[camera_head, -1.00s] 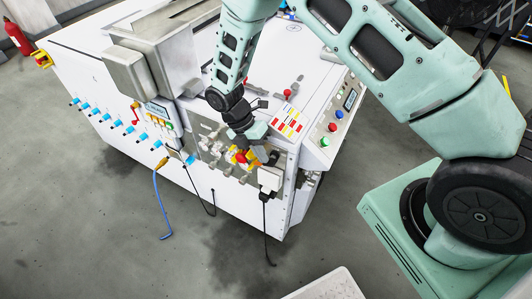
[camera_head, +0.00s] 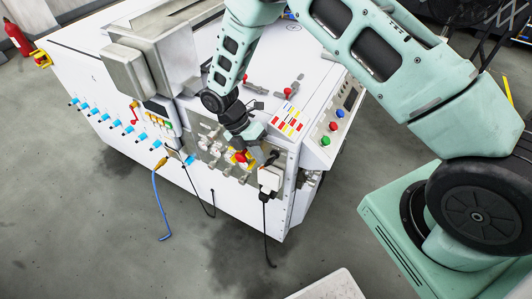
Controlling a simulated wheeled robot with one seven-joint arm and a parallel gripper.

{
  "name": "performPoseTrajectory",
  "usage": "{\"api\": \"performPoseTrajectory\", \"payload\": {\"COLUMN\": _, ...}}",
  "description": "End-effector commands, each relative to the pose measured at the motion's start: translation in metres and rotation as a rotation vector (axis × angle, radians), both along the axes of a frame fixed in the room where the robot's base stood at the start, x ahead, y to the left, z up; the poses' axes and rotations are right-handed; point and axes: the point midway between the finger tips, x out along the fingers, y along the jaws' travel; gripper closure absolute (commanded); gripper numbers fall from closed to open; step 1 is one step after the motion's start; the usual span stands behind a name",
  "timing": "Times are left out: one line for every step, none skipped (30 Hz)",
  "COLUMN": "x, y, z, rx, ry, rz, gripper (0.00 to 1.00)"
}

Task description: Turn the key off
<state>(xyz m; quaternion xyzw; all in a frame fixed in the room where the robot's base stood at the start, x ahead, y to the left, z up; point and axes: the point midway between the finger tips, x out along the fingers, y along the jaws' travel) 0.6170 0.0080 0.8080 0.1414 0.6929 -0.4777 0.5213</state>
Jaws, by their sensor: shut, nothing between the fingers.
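The white machine (camera_head: 235,205) has a grey front panel with several small valves and fittings (camera_head: 208,150). A red knob on a yellow base (camera_head: 241,157) sits near the right end of this panel. My gripper (camera_head: 247,143) is shut and empty, pointing down just above and beside the red knob. Whether it touches anything there I cannot tell. I cannot make out a key; it is too small or hidden by my gripper.
A white box with a black cable (camera_head: 269,180) sits right of the knob. A side panel (camera_head: 338,118) carries red, blue and green buttons and a dark display. Blue-tipped fittings (camera_head: 115,123) line the left front. A blue cable (camera_head: 159,205) hangs to open floor.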

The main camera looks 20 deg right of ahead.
Motion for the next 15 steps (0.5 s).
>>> {"api": "performPoseTrajectory", "payload": {"x": 0.0000, "y": 0.0000, "z": -0.0001, "rx": 0.000, "ry": 0.000, "rz": 0.000, "gripper": 1.00}}
{"api": "performPoseTrajectory", "payload": {"x": 0.0000, "y": 0.0000, "z": -0.0001, "rx": 0.000, "ry": 0.000, "rz": 0.000, "gripper": 1.00}}
{"api": "performPoseTrajectory", "payload": {"x": 0.0000, "y": 0.0000, "z": -0.0001, "rx": 0.000, "ry": 0.000, "rz": 0.000, "gripper": 1.00}}
{"api": "performPoseTrajectory", "payload": {"x": 0.0000, "y": 0.0000, "z": -0.0001, "rx": 0.000, "ry": 0.000, "rz": 0.000, "gripper": 1.00}}
{"api": "performPoseTrajectory", "payload": {"x": 0.0000, "y": 0.0000, "z": -0.0001, "rx": 0.000, "ry": 0.000, "rz": 0.000, "gripper": 1.00}}
{"api": "performPoseTrajectory", "payload": {"x": 0.0001, "y": -0.0001, "z": 0.0000, "rx": 0.000, "ry": 0.000, "rz": 0.000, "gripper": 1.00}}
{"api": "performPoseTrajectory", "payload": {"x": 0.0001, "y": -0.0001, "z": 0.0000, "rx": 0.000, "ry": 0.000, "rz": 0.000, "gripper": 1.00}}
{"api": "performPoseTrajectory", "payload": {"x": 0.0001, "y": -0.0001, "z": 0.0000, "rx": 0.000, "ry": 0.000, "rz": 0.000, "gripper": 1.00}}
{"api": "performPoseTrajectory", "payload": {"x": 0.0000, "y": -0.0001, "z": 0.0001, "rx": 0.000, "ry": 0.000, "rz": 0.000, "gripper": 1.00}}
{"api": "performPoseTrajectory", "payload": {"x": -0.0001, "y": -0.0002, "z": 0.0002, "rx": 0.000, "ry": 0.000, "rz": 0.000, "gripper": 1.00}}
{"api": "performPoseTrajectory", "payload": {"x": -0.0003, "y": -0.0004, "z": 0.0004, "rx": 0.000, "ry": 0.000, "rz": 0.000, "gripper": 1.00}}
{"api": "performPoseTrajectory", "payload": {"x": -0.0009, "y": -0.0008, "z": 0.0008, "rx": 0.000, "ry": 0.000, "rz": 0.000, "gripper": 1.00}}
{"api": "performPoseTrajectory", "payload": {"x": -0.0014, "y": -0.0011, "z": 0.0012, "rx": 0.000, "ry": 0.000, "rz": 0.000, "gripper": 1.00}}
{"api": "performPoseTrajectory", "payload": {"x": -0.0020, "y": -0.0017, "z": 0.0016, "rx": 0.000, "ry": 0.000, "rz": 0.000, "gripper": 1.00}}
{"api": "performPoseTrajectory", "payload": {"x": -0.0033, "y": -0.0026, "z": 0.0022, "rx": 0.000, "ry": 0.000, "rz": 0.000, "gripper": 1.00}}
